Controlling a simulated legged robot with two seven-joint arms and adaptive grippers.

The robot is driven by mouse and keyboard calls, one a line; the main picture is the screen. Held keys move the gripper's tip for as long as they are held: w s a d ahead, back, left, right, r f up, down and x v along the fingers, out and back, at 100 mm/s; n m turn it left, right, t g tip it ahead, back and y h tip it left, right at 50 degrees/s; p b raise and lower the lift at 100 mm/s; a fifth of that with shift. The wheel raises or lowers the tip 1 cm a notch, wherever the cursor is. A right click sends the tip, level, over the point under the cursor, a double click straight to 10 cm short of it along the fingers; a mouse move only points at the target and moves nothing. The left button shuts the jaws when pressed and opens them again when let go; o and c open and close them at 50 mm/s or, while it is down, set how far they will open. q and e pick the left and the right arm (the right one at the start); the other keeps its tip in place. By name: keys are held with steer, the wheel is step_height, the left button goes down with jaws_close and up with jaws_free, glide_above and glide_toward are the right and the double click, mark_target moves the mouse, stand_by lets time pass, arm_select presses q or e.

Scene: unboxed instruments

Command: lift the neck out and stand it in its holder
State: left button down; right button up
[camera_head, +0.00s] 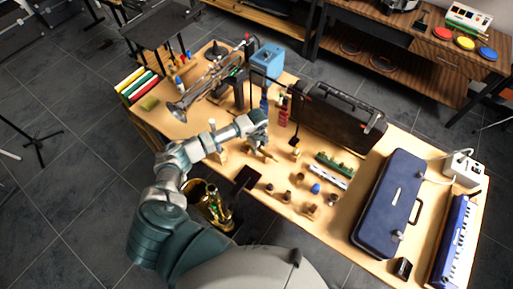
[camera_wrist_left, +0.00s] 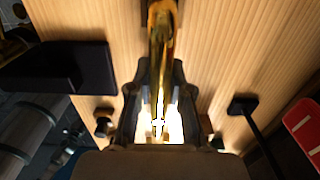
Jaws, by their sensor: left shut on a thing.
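The neck is a shiny gold tube (camera_wrist_left: 162,50) in the left wrist view, running up from between the fingers over the wooden table. My left gripper (camera_wrist_left: 157,105) is shut on it. In the head view my left gripper (camera_head: 262,143) is over the middle of the table; the neck is too small to make out there. Which item is the neck's holder I cannot tell; several small brown cups and stands (camera_head: 311,209) are on the table to the right of the gripper. My right gripper is not in view.
A blue case (camera_head: 388,200) lies to the right. A trumpet (camera_head: 205,88) and a light-blue box (camera_head: 267,60) are at the back left. A brass instrument (camera_head: 212,205) is beside the table's front edge.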

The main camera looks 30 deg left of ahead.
arm_select(q)
steer(key=c, duration=1)
jaws_free()
step_height(320, 180, up, 12)
steer(key=shift+d, duration=0.1)
